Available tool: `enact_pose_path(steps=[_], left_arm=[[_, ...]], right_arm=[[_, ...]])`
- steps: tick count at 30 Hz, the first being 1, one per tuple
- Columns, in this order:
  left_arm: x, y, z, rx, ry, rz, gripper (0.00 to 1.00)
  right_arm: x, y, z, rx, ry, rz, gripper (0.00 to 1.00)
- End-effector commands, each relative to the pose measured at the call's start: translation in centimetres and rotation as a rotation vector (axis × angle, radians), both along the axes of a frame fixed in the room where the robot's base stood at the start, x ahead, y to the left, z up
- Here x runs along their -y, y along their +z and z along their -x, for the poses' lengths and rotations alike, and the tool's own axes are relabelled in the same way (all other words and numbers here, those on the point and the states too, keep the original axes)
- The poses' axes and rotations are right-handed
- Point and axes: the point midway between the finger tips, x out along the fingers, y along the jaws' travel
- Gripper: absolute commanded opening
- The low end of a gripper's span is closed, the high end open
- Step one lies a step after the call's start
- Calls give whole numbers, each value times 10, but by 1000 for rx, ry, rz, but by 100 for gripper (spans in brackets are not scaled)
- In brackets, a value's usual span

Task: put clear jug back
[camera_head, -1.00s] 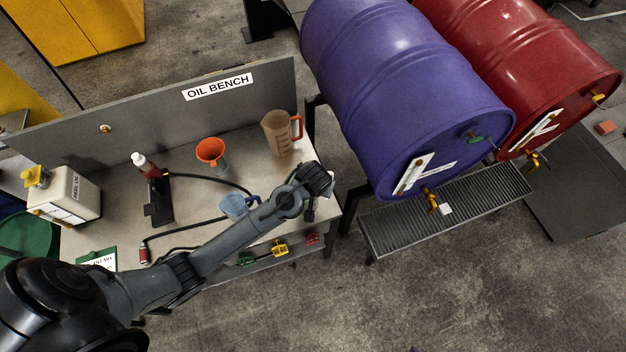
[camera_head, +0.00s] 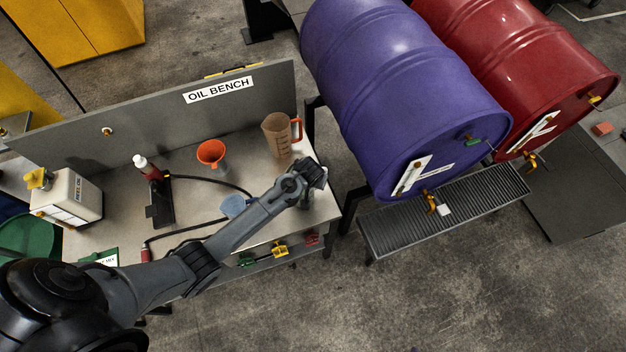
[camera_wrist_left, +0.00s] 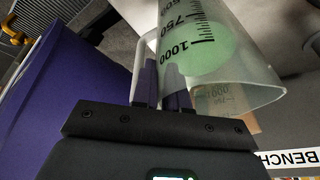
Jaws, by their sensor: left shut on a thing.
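My left gripper (camera_wrist_left: 164,85) is shut on the clear jug (camera_wrist_left: 236,75), a see-through vessel with black graduation marks up to 1000, which fills the upper middle of the left wrist view. A green, translucent round patch shows inside or through it. In the head view my left wrist hangs over the right end of the oil bench (camera_head: 130,212), and it hides most of the gripper and the held jug. I cannot tell there whether the jug touches the bench. My right gripper is not in view.
A brown jug with a red handle (camera_head: 276,137) stands just behind my wrist. An orange funnel (camera_head: 211,152), a blue vessel (camera_head: 231,206), a red bottle (camera_head: 147,168) and a white canister (camera_head: 72,193) stand on the bench. The purple drum (camera_head: 385,80) and drip grate (camera_head: 465,210) lie right.

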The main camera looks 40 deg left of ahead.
Motion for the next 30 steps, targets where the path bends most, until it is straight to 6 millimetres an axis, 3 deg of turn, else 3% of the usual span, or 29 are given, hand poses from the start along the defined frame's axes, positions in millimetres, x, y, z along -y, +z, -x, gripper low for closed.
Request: enact_pose_path(steps=[15, 16, 20, 30], left_arm=[[0, -6, -2, 6, 1, 0, 0], [0, -8, 0, 1, 1, 0, 18], [0, -8, 0, 1, 1, 0, 38], [0, -5, 0, 2, 1, 0, 38]], right_arm=[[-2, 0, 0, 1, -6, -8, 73], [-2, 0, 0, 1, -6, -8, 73], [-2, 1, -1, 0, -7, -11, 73], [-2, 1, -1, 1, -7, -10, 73]])
